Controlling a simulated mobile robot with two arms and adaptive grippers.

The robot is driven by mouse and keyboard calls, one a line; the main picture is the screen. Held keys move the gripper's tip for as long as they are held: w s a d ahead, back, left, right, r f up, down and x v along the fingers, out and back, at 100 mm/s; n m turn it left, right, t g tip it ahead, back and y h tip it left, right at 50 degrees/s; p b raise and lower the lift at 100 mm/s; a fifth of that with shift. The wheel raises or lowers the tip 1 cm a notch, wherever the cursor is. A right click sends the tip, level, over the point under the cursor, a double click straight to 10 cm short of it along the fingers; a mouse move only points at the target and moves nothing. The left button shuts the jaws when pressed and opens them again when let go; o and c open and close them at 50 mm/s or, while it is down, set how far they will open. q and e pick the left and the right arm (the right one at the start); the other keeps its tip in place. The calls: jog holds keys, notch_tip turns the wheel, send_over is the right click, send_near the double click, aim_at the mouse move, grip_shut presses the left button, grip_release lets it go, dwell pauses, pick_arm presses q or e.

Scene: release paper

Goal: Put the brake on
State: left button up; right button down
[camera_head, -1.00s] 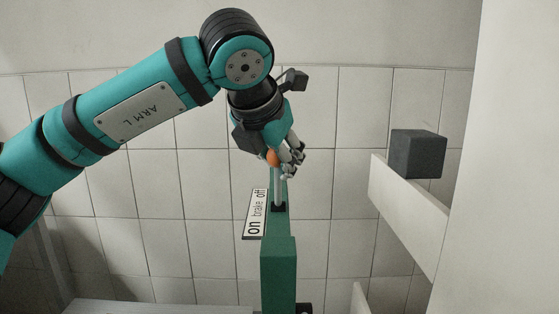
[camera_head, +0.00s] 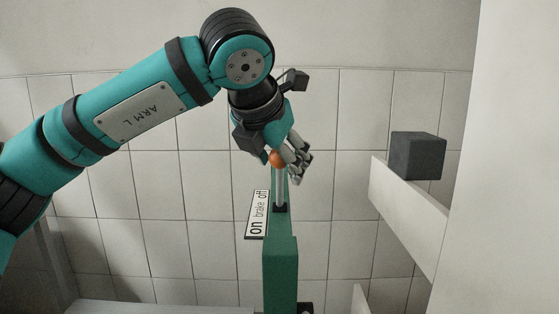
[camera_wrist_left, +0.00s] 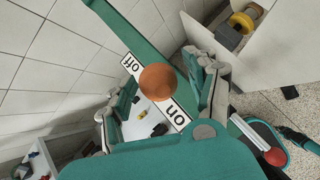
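The brake lever (camera_head: 279,190) is a thin pale rod with an orange ball knob (camera_head: 277,158), standing about upright on a green post (camera_head: 279,262). A white sign (camera_head: 256,214) beside it reads "on brake off". In the left wrist view the knob (camera_wrist_left: 158,80) covers the middle of the sign, between "off" at upper left and "on" at lower right. My left gripper (camera_head: 283,167) is open around the knob, with one grey finger either side. In the left wrist view its fingers (camera_wrist_left: 161,82) stand apart, with gaps to the knob. My right gripper is not in view.
A dark grey cube (camera_head: 418,155) sits on a white ledge (camera_head: 405,215) to the right. A tiled wall (camera_head: 345,110) stands behind. The wrist view shows a yellow-and-dark object (camera_wrist_left: 240,23) on a white surface at upper right. Space beside the post looks clear.

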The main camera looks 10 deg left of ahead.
pick_arm(q)
jog(key=shift+w+f, duration=0.15)
jog(key=shift+w, duration=0.05)
jog(key=d+v, duration=0.1)
jog(key=v, duration=1.1)
jog(key=shift+a, duration=0.45)
